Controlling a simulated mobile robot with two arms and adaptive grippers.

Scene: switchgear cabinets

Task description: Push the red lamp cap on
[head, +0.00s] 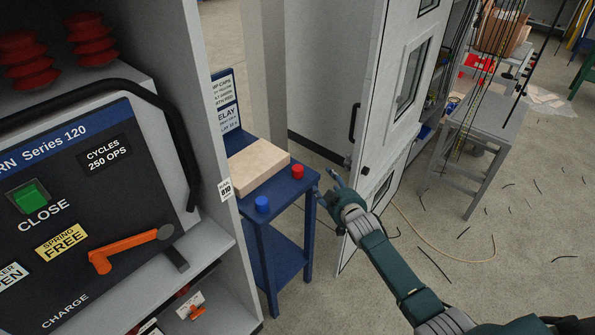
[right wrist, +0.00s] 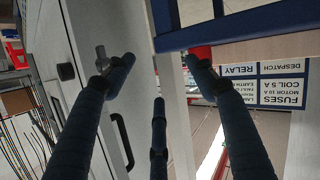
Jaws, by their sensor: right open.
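The red lamp cap (head: 297,171) stands on the blue table (head: 283,190), near its right edge. A blue cap (head: 262,204) stands at the table's front corner. My right gripper (head: 329,188) is open and empty, just right of the table edge and close to the red cap. In the right wrist view its fingers (right wrist: 160,68) are spread apart. The red cap (right wrist: 200,51) shows there behind the tip of the right-hand finger, partly hidden; I cannot tell whether they touch. My left gripper is not in view.
A tan box (head: 257,166) lies on the table beside the caps, with label boards (head: 225,105) behind. A switchgear panel (head: 85,200) with an orange handle fills the left. An open cabinet door (head: 385,110) stands behind my right gripper. A grey stand (head: 480,125) is farther right.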

